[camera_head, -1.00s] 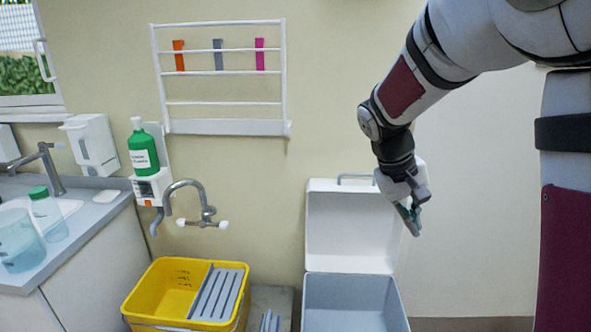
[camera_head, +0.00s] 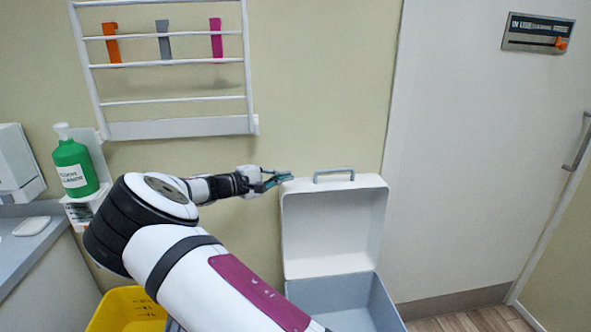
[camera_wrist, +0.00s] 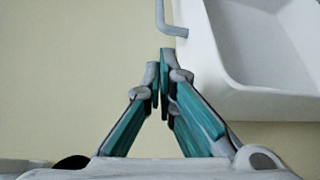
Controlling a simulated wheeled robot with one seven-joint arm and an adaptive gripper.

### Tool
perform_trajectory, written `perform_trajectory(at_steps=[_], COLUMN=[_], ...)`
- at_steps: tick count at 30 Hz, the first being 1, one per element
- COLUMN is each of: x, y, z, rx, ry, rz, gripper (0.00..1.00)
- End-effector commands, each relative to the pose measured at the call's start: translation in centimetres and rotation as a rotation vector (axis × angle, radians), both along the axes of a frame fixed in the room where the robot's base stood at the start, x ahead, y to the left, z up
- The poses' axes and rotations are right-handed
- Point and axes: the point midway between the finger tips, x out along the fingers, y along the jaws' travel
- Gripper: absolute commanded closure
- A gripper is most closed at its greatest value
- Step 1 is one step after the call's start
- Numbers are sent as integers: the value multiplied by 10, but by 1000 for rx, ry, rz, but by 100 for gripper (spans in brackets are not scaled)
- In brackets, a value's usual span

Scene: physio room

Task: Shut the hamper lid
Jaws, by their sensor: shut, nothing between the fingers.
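The hamper (camera_head: 345,300) stands against the wall, a grey-blue open box. Its white lid (camera_head: 335,230) is raised upright at the back, with its hollow inner side facing me and a grey handle (camera_head: 334,174) on its top edge. My gripper (camera_head: 287,178) is shut and empty, at the lid's upper left corner. In the wrist view the shut fingertips (camera_wrist: 160,62) are just left of the lid's white rim (camera_wrist: 222,105), and part of the handle (camera_wrist: 168,20) shows above them. I cannot tell whether the fingers touch the lid.
A wall rack (camera_head: 165,127) hangs above my arm. A yellow bucket (camera_head: 118,310) is at lower left, partly behind my arm. A green bottle (camera_head: 73,165) is on the left wall. A white door (camera_head: 470,160) is right of the hamper, with clear floor (camera_head: 470,322) before it.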

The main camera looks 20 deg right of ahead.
Motion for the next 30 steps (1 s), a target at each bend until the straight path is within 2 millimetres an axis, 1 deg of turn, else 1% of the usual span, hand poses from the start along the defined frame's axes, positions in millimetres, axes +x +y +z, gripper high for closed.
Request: perform_trajectory(at_steps=[2,5,8,15,21,25,30], x=[3,5,8,17,24,26,27], y=[3,0,-11,-52,-79,-88,-92], z=[-1,-1,-3,-7,-11,-13,-13], rx=[-17,-23,-23,-23,-21,-21,-20], ry=[1,1,0,0,0,1,1], rz=[10,14,11,11,13,13,14], gripper=[100,100,100,100,100,100,100])
